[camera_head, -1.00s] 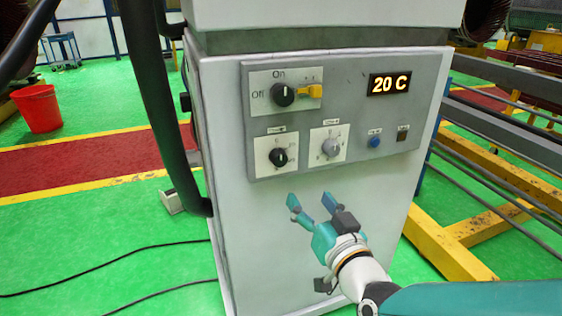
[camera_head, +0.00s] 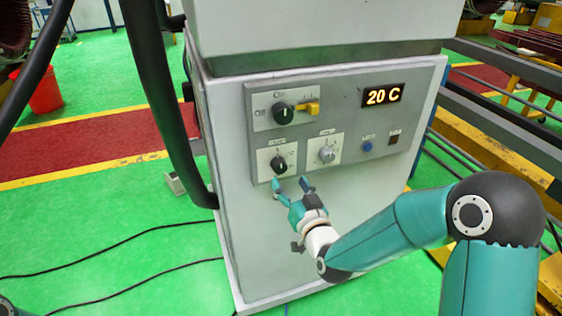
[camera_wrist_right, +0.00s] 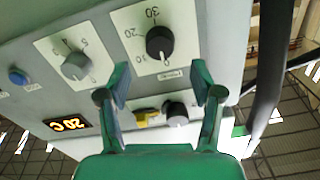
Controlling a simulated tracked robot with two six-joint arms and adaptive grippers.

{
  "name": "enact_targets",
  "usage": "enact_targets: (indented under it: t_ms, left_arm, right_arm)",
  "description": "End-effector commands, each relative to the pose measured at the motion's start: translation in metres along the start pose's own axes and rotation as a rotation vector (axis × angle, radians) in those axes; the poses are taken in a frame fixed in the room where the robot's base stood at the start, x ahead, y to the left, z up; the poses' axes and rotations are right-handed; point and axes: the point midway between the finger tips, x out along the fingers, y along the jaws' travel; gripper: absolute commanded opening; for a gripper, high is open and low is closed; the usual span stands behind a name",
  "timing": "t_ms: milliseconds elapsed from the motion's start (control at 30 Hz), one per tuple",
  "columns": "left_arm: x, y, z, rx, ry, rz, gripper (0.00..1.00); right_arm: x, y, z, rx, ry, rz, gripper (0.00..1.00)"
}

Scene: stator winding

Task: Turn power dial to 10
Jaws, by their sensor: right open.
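The grey control panel (camera_head: 349,104) on the white cabinet carries a small black dial (camera_head: 278,165) at lower left and a grey dial (camera_head: 327,155) beside it. The black dial (camera_wrist_right: 160,42) in the right wrist view has a scale with 10, 20 and 30; the grey dial (camera_wrist_right: 75,66) has 0 and 5. Their small labels are hard to read. My right gripper (camera_head: 291,184) is open and empty, just below the black dial. In the right wrist view its fingertips (camera_wrist_right: 161,78) are apart, pointing toward that dial, which stands clear between and beyond them. My left gripper is not visible.
An On/Off switch (camera_head: 284,113) with a yellow tab (camera_head: 312,107) sits above. The display (camera_head: 382,95) reads 20 C. A blue button (camera_head: 367,146) is at right. A thick dark hose (camera_head: 150,95) hangs at the cabinet's left; metal rails (camera_head: 500,105) stand right.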

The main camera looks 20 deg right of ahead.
Motion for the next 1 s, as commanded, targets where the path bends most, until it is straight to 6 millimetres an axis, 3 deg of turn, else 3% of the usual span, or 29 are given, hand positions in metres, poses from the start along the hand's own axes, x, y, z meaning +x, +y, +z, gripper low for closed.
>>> enact_targets:
  t_ms: [100,300,767,1000]
  left_arm:
    - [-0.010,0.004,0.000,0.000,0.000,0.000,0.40]
    - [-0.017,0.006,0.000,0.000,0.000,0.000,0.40]
    - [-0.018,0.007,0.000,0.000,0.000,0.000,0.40]
    - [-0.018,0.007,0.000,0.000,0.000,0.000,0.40]
  right_arm:
    - [0.025,0.000,-0.002,0.000,-0.001,0.001,0.66]
    - [0.054,0.000,-0.002,0.000,0.000,0.001,0.66]
    - [0.066,0.001,0.000,0.000,0.000,0.001,0.66]
    - [0.066,0.001,0.000,0.000,0.000,0.002,0.27]
